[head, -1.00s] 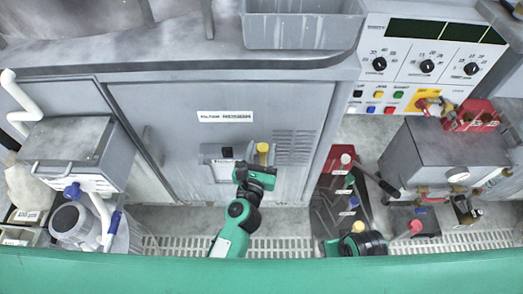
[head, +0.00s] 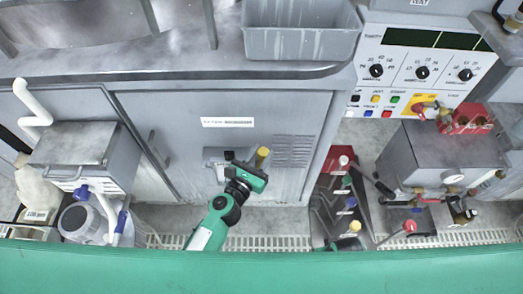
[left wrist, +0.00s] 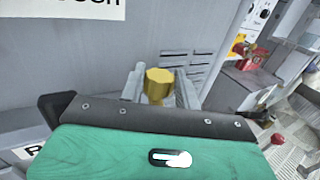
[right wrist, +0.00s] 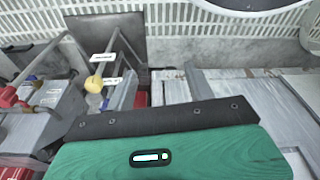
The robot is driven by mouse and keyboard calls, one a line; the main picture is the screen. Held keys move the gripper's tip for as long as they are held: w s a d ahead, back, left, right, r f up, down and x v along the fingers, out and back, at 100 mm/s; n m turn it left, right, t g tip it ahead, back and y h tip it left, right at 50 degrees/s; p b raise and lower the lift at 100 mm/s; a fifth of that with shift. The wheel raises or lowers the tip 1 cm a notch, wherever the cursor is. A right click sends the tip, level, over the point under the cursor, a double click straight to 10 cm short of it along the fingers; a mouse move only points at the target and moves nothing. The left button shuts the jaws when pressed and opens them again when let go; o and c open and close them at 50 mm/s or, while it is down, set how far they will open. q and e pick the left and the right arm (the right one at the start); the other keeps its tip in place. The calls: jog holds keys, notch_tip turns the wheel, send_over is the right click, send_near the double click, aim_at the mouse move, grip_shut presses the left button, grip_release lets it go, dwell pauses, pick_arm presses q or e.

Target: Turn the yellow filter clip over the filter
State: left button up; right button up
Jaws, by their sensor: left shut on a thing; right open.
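The yellow filter clip (head: 262,154) is at the front of the grey cabinet, right of a small grey fixture (head: 214,158) that may be the filter housing. The filter itself I cannot make out. My left gripper (head: 258,166) is at the clip. In the left wrist view the yellow head of the clip (left wrist: 159,82) sits between the two fingers of the left gripper (left wrist: 160,92), which are shut on it. My right gripper (right wrist: 162,90) is open and empty in the right wrist view, over the floor area.
The grey cabinet door (head: 230,115) is behind the left gripper. A grey box unit (head: 80,150) with white pipes is at the left. A grey bin (head: 300,42) is above.

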pick_arm(q)
jog(key=shift+w+a+r+m+g+h+p, duration=0.1)
jog(key=shift+m+g+h+p, duration=0.25)
jog(key=shift+m+g+h, duration=0.95)
jog(key=shift+m+h, duration=0.2)
jog(key=shift+h, duration=0.4)
pick_arm(e)
jog(key=shift+s+d+f, duration=0.1)
jog(key=shift+s+f, duration=0.15)
jog(key=shift+f, duration=0.85)
jog(key=shift+s+d+f, duration=0.1)
jog(key=shift+s+f, duration=0.1)
jog(key=shift+f, duration=0.9)
pick_arm(q)
jog(key=o, duration=1)
jog(key=shift+c, duration=0.2)
